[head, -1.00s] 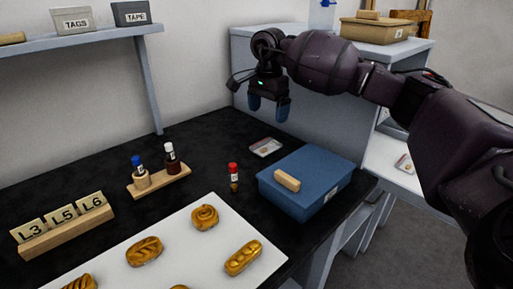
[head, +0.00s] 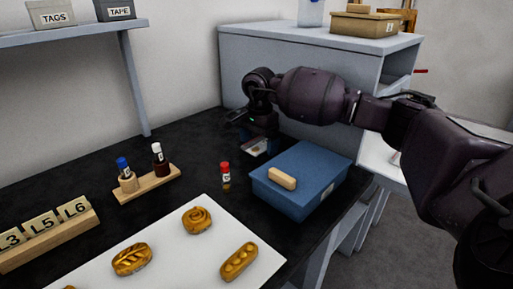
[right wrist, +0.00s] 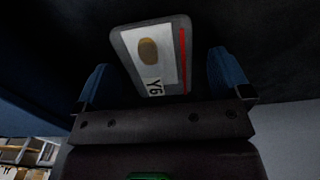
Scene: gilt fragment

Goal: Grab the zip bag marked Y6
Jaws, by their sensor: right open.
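The zip bag marked Y6 (right wrist: 152,58) lies flat on the black bench top, with a white label, a brown piece and a red strip along one edge. In the right wrist view it shows between the two blue fingertips, a little beyond them. In the head view the bag (head: 256,148) is partly hidden by my right gripper (head: 258,143), which is low over it behind the blue box. My right gripper (right wrist: 165,80) is open and empty, its fingers apart on either side of the bag. My left gripper is not in view.
A blue lidded box (head: 300,180) with a wooden handle stands close in front of the bag. A red-capped vial (head: 225,176) stands to its left. A wooden rack (head: 147,184) with two bottles and a white board (head: 190,250) with golden pastries are further left.

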